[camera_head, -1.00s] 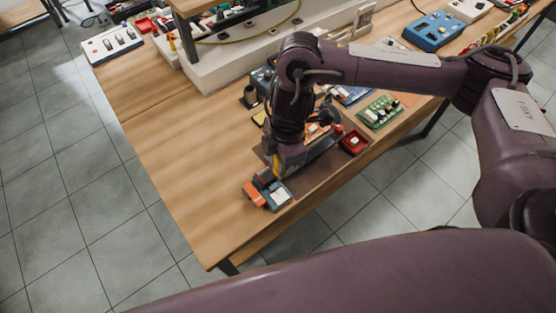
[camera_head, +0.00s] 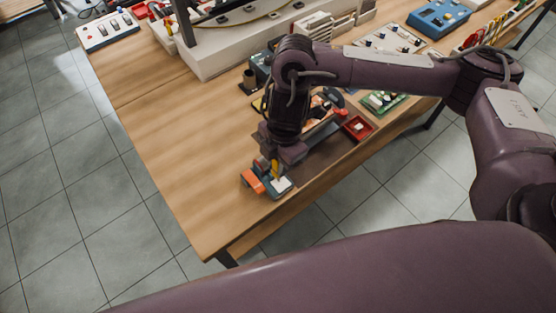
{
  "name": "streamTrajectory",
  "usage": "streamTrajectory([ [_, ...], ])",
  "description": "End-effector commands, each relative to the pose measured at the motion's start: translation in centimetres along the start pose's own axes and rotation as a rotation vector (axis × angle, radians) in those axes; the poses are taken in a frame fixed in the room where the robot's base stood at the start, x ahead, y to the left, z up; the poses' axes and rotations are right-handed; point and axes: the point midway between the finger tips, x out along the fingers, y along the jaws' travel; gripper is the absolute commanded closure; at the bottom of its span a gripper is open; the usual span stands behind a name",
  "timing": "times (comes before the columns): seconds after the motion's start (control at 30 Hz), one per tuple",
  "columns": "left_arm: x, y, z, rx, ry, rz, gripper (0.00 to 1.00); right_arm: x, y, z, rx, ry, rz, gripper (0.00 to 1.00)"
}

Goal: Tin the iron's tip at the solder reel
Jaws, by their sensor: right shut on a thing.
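My right gripper (camera_head: 276,164) is low over the near end of the workbench, shut on a slim thing with a yellow part (camera_head: 275,170), which I take to be the iron. The yellow part points down beside a small teal block with a pale top (camera_head: 280,186). An orange piece (camera_head: 253,181) sits against the teal block's left side. I cannot tell for sure which of these is the solder reel. The iron's tip is too small to make out, so I cannot tell whether it touches anything. My left gripper is out of view.
Behind the gripper, a red tray (camera_head: 358,128) and a green circuit board (camera_head: 384,102) lie on the wooden bench (camera_head: 180,160). A blue box (camera_head: 438,18) and a white raised shelf (camera_head: 215,58) stand further back. The bench's left part is clear.

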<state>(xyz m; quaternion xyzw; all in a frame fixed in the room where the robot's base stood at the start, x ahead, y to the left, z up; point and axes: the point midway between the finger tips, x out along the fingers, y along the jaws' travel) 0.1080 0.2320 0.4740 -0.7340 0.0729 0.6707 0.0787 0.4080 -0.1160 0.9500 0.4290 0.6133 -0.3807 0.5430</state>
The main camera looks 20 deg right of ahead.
Motion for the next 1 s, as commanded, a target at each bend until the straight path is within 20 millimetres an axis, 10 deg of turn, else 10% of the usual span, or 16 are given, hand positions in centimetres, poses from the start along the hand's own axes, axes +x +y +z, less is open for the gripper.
streamTrajectory([
  [1.0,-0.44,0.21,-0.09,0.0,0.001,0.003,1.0,-0.08,0.06,0.02,0.001,0.0,0.0,0.95],
])
